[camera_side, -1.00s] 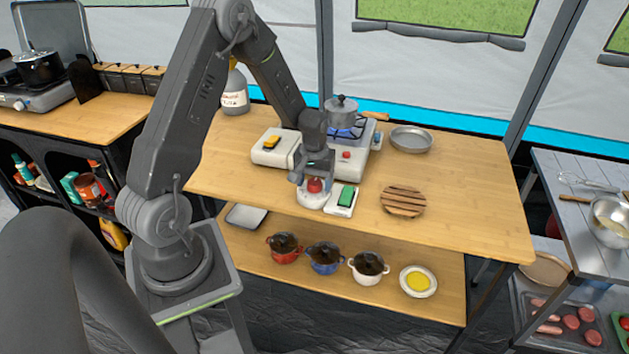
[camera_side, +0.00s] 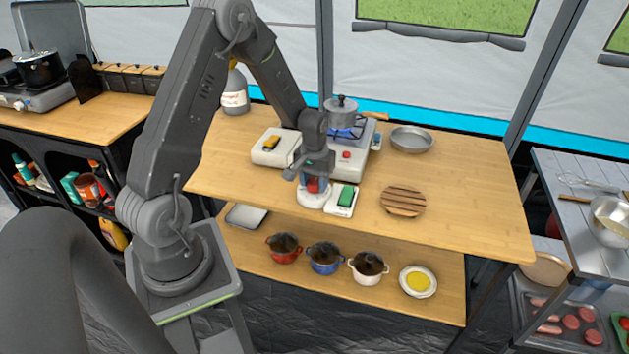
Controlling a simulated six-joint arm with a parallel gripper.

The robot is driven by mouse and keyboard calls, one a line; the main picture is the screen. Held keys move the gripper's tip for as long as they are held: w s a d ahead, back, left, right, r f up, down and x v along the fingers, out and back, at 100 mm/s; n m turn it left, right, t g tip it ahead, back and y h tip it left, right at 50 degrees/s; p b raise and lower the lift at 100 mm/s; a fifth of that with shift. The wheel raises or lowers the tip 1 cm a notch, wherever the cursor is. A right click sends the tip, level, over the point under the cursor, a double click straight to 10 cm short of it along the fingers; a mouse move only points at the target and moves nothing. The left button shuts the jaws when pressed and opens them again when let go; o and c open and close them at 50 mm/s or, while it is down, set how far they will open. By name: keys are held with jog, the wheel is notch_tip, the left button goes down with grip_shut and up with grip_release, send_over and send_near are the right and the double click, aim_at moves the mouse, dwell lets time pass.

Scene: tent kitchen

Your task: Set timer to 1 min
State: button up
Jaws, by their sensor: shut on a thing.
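The timer (camera_side: 312,200) is a round white unit with a red knob on top, standing on the wooden table (camera_side: 460,215). My gripper (camera_side: 313,186) points down over it and is shut on the red knob. The fingers partly hide the knob. The timer's markings are too small to read.
A white block with a green top (camera_side: 346,197) stands right beside the timer. A wooden trivet (camera_side: 403,201) lies to the right.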

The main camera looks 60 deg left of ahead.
aim_at(314, 181)
jog(key=m, duration=0.3)
jog(key=shift+m, duration=0.4)
jog(key=o, duration=0.9)
notch_tip(314, 181, up, 14)
jog(key=shift+f, duration=0.1)
